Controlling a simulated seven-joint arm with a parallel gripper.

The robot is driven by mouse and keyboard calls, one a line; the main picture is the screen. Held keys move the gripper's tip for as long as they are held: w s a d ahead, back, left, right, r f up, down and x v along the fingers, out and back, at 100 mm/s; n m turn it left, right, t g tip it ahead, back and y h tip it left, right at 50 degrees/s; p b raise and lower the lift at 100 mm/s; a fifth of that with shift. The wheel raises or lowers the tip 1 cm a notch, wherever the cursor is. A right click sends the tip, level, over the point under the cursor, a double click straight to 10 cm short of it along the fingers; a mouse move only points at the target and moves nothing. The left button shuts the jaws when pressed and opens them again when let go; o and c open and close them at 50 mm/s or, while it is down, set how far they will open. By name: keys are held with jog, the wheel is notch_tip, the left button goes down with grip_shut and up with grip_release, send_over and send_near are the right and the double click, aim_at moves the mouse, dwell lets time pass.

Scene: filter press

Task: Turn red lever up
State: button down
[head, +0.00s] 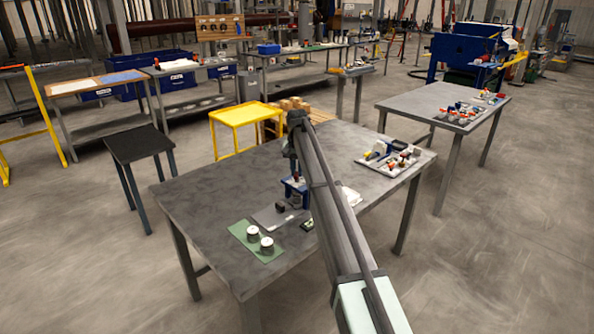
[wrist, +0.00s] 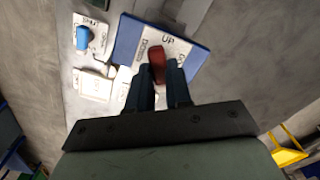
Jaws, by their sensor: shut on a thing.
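The red lever (wrist: 157,60) shows in the wrist view in front of a white label plate (wrist: 172,45) marked "UP". The plate is fixed on a blue board (wrist: 126,42). My gripper (wrist: 159,76) is shut on the red lever, with one dark finger on each side of it; the fingers hide its lower part. In the head view the blue fixture (head: 294,187) stands on the grey table, partly covered by my arm. The lever is too small there to read its angle.
A blue handle (wrist: 82,38) on a white plate sits left of the board in the wrist view. On the grey table (head: 200,200) are a green mat (head: 240,231) with two round cans and, at the right, a tray of small parts (head: 372,160). The table's left side is clear.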

aim_at(297, 173)
jog(key=m, duration=0.6)
jog(key=shift+m, duration=0.4)
dwell(0.4)
jog(key=c, duration=1)
grip_release()
jog(key=shift+c, duration=0.2)
notch_tip(297, 173, up, 14)
jog(key=shift+f, duration=0.1)
